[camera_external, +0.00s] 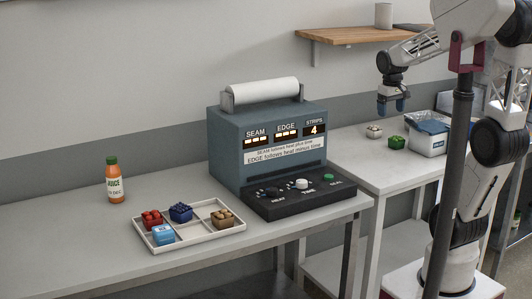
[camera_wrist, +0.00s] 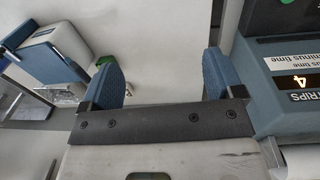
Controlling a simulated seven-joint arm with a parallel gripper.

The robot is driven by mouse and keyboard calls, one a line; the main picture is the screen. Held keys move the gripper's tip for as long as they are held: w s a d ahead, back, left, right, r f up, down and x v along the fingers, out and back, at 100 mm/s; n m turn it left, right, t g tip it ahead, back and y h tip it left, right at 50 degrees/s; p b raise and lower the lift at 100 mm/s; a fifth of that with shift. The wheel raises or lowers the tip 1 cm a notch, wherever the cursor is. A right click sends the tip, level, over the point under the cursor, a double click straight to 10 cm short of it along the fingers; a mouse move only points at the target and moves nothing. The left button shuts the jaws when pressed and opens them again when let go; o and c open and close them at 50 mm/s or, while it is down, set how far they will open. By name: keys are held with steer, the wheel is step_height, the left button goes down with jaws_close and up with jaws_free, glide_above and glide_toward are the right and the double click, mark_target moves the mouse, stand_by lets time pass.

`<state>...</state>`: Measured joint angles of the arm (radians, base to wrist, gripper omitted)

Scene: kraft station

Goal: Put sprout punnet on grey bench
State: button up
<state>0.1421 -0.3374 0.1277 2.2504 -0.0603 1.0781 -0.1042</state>
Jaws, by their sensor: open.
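A small green punnet (camera_external: 397,142), which looks like the sprout punnet, sits on the right-hand bench (camera_external: 372,172), in front of a blue-and-white box. In the wrist view a bit of green (camera_wrist: 106,61) shows behind the left finger, mostly hidden. My gripper (camera_external: 391,105) is open and empty, above and slightly left of the green punnet; its two blue fingers are apart in the wrist view (camera_wrist: 160,78). The light grey bench (camera_external: 75,240) at left carries a tray and a machine.
A pale punnet (camera_external: 374,131) stands behind the green one. The blue-and-white box (camera_external: 428,134) stands to their right. The blue-grey machine (camera_external: 230,150) stands near the bench's right end. A white divided tray (camera_external: 190,238) holds several small punnets. A juice bottle (camera_external: 115,182) stands behind it.

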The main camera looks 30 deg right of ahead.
steer(key=s+a+f+t, duration=0.1)
steer(key=s+a, duration=0.2)
steer(key=s, duration=0.4)
steer(key=s+a+f+t, duration=0.1)
steer(key=s+a+f, duration=0.1)
steer(key=s+a, duration=0.2)
steer(key=shift+s, duration=1.85)
steer(key=shift+o, duration=0.4)
steer(key=shift+r, duration=0.1)
step_height(320, 180, up, 5)
steer(key=w+d+r+m, duration=0.2)
steer(key=w+d+m, duration=0.1)
steer(key=w, duration=0.3)
steer(key=w+d+r+m, duration=0.2)
steer(key=w+d, duration=0.1)
steer(key=w, duration=0.2)
steer(key=m+g, duration=0.2)
steer(key=m, duration=1.1)
glide_above(398, 138)
step_height(398, 138, down, 4)
steer(key=shift+y, duration=0.3)
step_height(398, 138, down, 18)
steer(key=shift+w+d+f, duration=0.1)
steer(key=shift+d+f, duration=0.05)
